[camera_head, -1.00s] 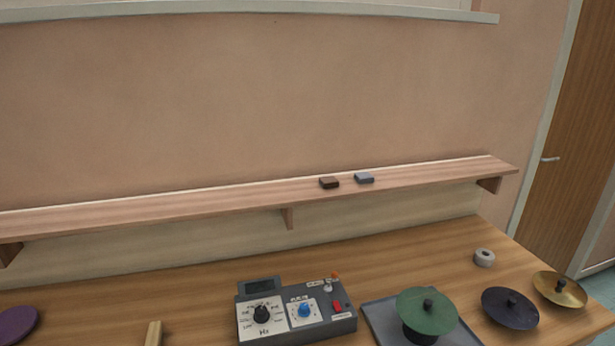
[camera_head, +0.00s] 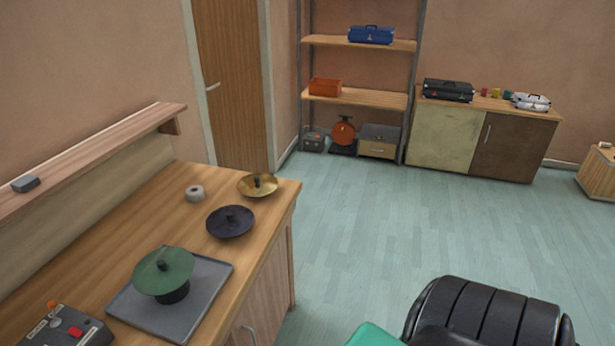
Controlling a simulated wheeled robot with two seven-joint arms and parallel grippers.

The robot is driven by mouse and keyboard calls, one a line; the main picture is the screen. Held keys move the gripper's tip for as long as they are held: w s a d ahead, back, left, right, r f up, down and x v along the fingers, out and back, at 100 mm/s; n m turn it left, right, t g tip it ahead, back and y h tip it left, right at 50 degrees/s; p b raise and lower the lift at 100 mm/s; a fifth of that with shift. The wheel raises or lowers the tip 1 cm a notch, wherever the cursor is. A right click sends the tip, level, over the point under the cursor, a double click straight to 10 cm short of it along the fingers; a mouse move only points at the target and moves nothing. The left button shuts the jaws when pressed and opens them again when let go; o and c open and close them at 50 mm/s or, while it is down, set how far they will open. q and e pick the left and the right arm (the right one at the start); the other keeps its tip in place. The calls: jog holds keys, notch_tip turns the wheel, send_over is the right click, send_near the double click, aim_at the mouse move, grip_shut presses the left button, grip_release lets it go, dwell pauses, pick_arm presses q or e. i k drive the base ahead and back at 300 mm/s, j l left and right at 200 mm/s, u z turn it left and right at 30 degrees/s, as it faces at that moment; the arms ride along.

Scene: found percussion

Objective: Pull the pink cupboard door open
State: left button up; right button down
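No door that is clearly pink shows. Across the room stands a low cupboard with a wooden top (camera_head: 480,101), a pale yellow-green door (camera_head: 444,136) and a dark brown door (camera_head: 512,147); both look shut. A vertical silver handle shows near the seam, on the brown door. Neither of my grippers is in view.
The workbench top (camera_head: 120,245) at left bears a grey tray (camera_head: 205,290), a green cymbal (camera_head: 163,272), dark and brass cymbals and tape. A shelf rack (camera_head: 355,95) stands at the back. A black ribbed thing (camera_head: 485,312) fills the bottom right. Pale teal floor between is clear.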

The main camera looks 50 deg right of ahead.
aim_at(259, 322)
jog(key=z, duration=1.15)
